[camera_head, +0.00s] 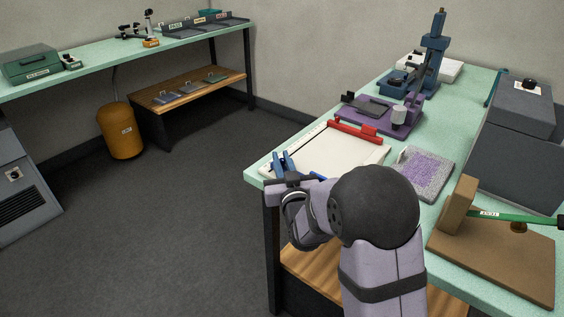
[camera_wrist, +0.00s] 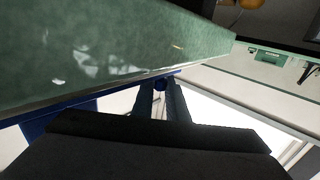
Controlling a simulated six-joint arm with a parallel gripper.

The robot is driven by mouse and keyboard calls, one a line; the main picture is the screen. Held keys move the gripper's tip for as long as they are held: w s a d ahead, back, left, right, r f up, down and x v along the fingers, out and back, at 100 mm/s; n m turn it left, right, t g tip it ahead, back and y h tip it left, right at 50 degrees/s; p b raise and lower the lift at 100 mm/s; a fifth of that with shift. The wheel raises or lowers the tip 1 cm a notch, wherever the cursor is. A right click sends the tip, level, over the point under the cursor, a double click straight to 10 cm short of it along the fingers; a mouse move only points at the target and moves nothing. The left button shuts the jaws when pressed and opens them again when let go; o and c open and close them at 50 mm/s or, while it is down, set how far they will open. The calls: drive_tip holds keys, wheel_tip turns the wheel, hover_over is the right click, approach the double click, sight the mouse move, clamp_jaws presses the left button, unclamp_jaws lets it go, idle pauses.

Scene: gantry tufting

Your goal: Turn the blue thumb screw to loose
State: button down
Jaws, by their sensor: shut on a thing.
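The blue thumb screw (camera_wrist: 160,84) shows in the wrist view as a small dark blue piece between my fingertips, next to a blue bar (camera_wrist: 85,97). My gripper (camera_wrist: 161,90) is shut on it, one finger on each side. In the head view my gripper (camera_head: 282,158) is at the near left corner of a white board (camera_head: 330,152). A bit of the blue bar (camera_head: 318,177) shows behind my wrist there. The screw itself is hidden or too small to make out in the head view, and its turn position cannot be read.
A red bar (camera_head: 355,132) lies across the board's far end. A purple-tufted pad (camera_head: 425,170) and a brown stand (camera_head: 495,255) with a green strip are to the right. A purple fixture (camera_head: 380,112) stands behind. The green bench edge (camera_wrist: 90,55) runs close beside my fingers.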

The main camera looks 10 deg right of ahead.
drive_tip(key=shift+r, duration=0.1)
drive_tip(key=c, duration=1.7)
unclamp_jaws()
drive_tip(key=shift+c, duration=0.2)
drive_tip(key=shift+s, duration=0.1)
drive_tip(key=shift+s+d+b, duration=0.15)
drive_tip(key=shift+s+b, duration=0.15)
drive_tip(key=shift+s, duration=1.5)
drive_tip(key=shift+s+d+b, duration=0.1)
drive_tip(key=shift+s+b, duration=0.2)
drive_tip(key=shift+s, duration=1.45)
